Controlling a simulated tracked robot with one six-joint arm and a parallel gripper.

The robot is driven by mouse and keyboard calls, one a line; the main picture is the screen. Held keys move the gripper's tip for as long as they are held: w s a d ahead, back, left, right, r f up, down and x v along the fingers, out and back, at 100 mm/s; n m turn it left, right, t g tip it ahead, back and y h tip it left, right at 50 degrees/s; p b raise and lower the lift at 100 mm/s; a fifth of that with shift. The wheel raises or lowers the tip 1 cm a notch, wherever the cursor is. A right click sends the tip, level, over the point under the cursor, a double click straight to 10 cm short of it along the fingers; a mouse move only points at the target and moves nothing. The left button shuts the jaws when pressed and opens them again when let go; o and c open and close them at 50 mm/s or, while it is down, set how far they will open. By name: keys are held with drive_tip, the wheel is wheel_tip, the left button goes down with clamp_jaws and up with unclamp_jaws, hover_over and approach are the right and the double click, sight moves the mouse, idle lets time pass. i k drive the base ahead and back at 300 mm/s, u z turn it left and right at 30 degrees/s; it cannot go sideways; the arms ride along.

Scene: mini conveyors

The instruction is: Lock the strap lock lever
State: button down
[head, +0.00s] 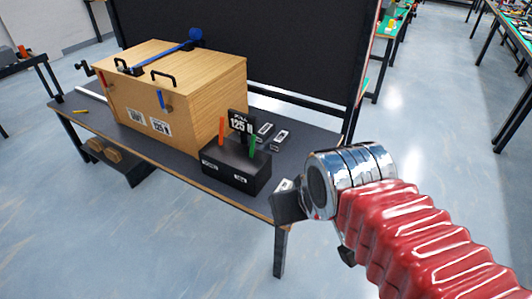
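A wooden box (184,82) stands on a dark-topped table. I cannot tell which part is the strap lock lever. My gripper (287,207) is a dark shape at the table's right front corner, apart from the wooden box. Its fingers are too hidden to show whether they are open.
A dark panel (245,45) rises behind the table (92,117).

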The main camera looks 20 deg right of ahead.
sight(252, 151)
drive_tip(key=k, duration=0.85)
drive_tip(key=u, duration=0.55)
drive_tip(key=i, duration=2.15)
drive_tip(key=z, duration=0.3)
